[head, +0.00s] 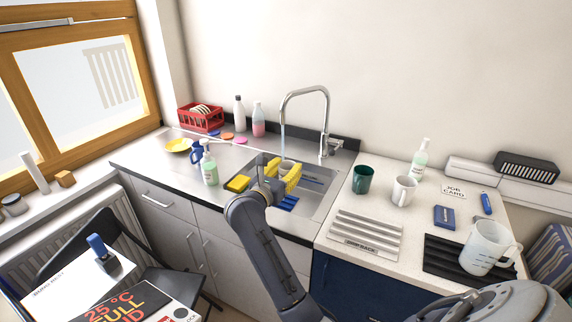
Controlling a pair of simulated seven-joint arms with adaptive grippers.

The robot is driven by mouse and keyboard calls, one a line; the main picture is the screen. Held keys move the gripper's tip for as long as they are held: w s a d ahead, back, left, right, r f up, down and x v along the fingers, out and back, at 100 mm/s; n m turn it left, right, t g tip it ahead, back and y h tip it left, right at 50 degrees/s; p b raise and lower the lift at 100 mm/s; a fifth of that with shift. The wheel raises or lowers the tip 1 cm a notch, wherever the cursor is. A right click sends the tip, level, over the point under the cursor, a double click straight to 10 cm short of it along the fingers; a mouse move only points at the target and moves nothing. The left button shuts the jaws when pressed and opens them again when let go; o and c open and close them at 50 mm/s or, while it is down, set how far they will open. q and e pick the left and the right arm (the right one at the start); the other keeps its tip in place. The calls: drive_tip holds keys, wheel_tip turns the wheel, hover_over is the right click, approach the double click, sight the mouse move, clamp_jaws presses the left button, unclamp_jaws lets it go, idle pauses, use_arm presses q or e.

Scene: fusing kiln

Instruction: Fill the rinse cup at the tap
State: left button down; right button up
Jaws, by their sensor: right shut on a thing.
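The rinse cup (286,165), a small pale cup mostly hidden by the fingers, is inside the sink (325,190). My right gripper (283,173), with yellow fingers, is shut on it. The chrome tap (326,120) arches over the sink and a thin stream of water (282,140) falls from its spout toward the cup. The cup's inside and its water level are too small to tell. My left gripper is not in view.
A yellow sponge (238,183) lies at the sink's left edge, near a green soap bottle (209,168). A dark green mug (362,180) and a white mug (403,191) stand right of the sink.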

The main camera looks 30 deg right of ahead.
drive_tip(key=shift+w+a+f, duration=0.2)
drive_tip(key=shift+w+a, duration=0.3)
drive_tip(key=shift+w+d+r, duration=0.1)
drive_tip(key=shift+w+d, duration=0.55)
drive_tip(key=shift+w, duration=0.15)
drive_tip(key=w+d, duration=0.3)
drive_tip(key=w, duration=0.3)
drive_tip(key=shift+w+d, duration=0.35)
drive_tip(key=shift+d, duration=0.05)
drive_tip(key=shift+w+d, duration=0.1)
drive_tip(key=w+d, duration=0.5)
drive_tip(key=w, duration=0.3)
drive_tip(key=shift+w, duration=0.25)
idle(0.6)
idle(3.5)
